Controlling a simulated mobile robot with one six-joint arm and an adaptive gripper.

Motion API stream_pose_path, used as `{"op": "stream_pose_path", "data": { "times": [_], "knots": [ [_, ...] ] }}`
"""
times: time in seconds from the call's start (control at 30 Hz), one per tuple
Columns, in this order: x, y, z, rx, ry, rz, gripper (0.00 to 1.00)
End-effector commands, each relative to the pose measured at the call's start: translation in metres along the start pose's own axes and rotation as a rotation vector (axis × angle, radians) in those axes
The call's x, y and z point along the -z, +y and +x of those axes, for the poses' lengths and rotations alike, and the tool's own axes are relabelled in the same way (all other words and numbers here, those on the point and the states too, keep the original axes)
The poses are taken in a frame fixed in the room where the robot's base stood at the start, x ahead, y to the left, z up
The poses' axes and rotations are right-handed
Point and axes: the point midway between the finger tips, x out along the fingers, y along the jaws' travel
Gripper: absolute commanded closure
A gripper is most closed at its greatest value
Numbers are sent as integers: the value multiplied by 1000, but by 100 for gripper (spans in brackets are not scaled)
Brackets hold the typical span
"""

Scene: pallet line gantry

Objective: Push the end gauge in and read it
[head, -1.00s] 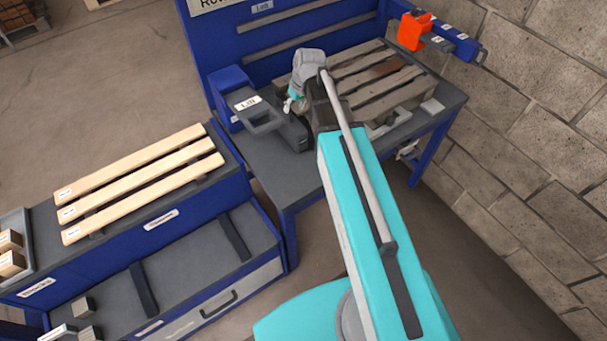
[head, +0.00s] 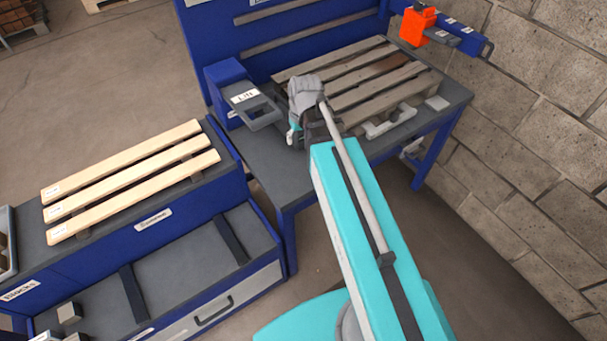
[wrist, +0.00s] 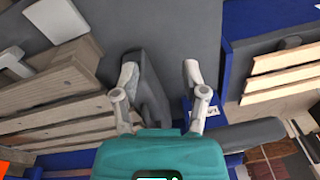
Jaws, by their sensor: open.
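My gripper (wrist: 160,73) is open and empty in the wrist view, its two fingertips apart over the grey bench top (wrist: 180,25). In the head view it hangs over the bench beside the worn pallet's near left corner, partly hidden by my arm. The worn pallet (head: 368,75) lies on the bench. An orange block (head: 417,27) sits on a blue rail (head: 462,40) at the back right; a pale grey bracket (head: 390,121) lies by the pallet's near side. I cannot tell which of these is the end gauge, and no reading is legible.
A dark grey frame with a "Lift" label (head: 243,97) stands left of my gripper. Light wooden slats (head: 130,180) lie on the blue cabinet at left. A block wall (head: 540,150) stands at right.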

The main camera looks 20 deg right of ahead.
Motion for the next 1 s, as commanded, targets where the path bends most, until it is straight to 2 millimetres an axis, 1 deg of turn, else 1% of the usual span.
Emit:
{"op": "stream_pose_path", "data": {
  "times": [0.03, 0.6, 0.8, 1.0],
  "knots": [
    [-6, 0, 9, -4, -5, 3, 43],
    [-54, -3, 53, -54, -63, 49, 43],
    [-66, -3, 64, -69, -78, 64, 43],
    [-73, -3, 69, -78, -88, 72, 43]
  ]
}}
